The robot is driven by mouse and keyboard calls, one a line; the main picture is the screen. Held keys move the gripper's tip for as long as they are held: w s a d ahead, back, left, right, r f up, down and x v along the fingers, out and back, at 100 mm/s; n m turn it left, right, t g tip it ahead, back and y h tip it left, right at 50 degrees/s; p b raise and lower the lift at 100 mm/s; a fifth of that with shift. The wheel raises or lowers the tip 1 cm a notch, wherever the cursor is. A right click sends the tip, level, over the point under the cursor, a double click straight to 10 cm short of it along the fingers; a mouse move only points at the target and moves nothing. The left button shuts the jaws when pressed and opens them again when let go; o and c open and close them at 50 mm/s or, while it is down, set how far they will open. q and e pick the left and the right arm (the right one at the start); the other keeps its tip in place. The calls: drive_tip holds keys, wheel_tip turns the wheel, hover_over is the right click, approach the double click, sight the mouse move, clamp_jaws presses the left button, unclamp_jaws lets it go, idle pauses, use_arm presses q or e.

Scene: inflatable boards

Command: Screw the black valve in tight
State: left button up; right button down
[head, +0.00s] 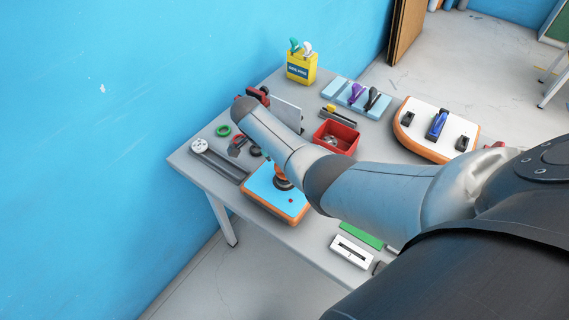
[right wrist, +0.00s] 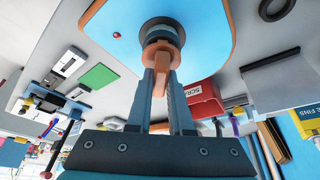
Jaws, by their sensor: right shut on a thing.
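The black valve (head: 283,184) sits in a blue inflatable board with an orange edge (head: 262,190) at the table's front. In the right wrist view the valve (right wrist: 163,28) shows as a dark round ring on the board (right wrist: 208,25). An orange tool (right wrist: 160,50) covers the valve's face, its flat handle pointing towards my right gripper (right wrist: 162,80). The gripper is shut on that handle. In the head view my right arm hides most of the gripper, and only a bit of the orange tool shows. The valve's thread and seat are hidden. My left gripper is not in view.
A red bin (head: 336,137) stands behind my forearm. A yellow box (head: 301,68) stands at the back. A white board with orange edge (head: 412,127) lies at the right. A small red dot marks the blue board.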

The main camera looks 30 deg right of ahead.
drive_tip(key=shift+m, duration=0.5)
drive_tip(key=shift+g+b, duration=0.3)
drive_tip(key=shift+b, duration=0.05)
drive_tip(key=shift+r+p, duration=2.6)
drive_tip(key=shift+p, duration=0.15)
